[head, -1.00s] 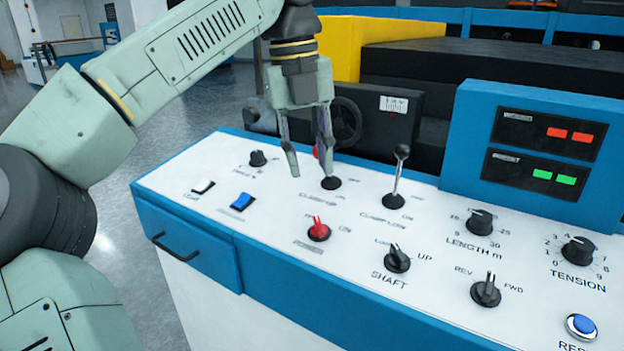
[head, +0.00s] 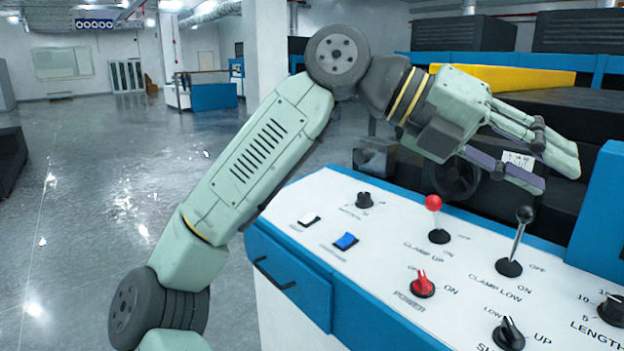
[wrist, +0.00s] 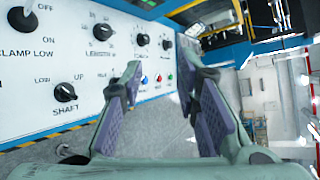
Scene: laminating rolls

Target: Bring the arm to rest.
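My gripper (head: 556,172) is held above the back edge of the control panel (head: 385,285), with its fingers pointing right and slightly down. Its two fingers are apart with nothing between them; the wrist view also shows the open gripper (wrist: 160,78) with floor behind the gap. My arm is bent, its elbow high at the left of the panel. The gripper appears clear of the red-balled CLAMP UP lever (head: 434,203) and the black-balled CLAMP LOW lever (head: 524,216). Both levers stand up from the panel.
The panel also carries a red POWER knob (head: 422,285), a blue switch (head: 345,241), a white switch (head: 309,221) and a SHAFT knob (wrist: 65,92). A handwheel (head: 455,180) and dark machinery stand behind it. Open floor (head: 110,200) lies to the left.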

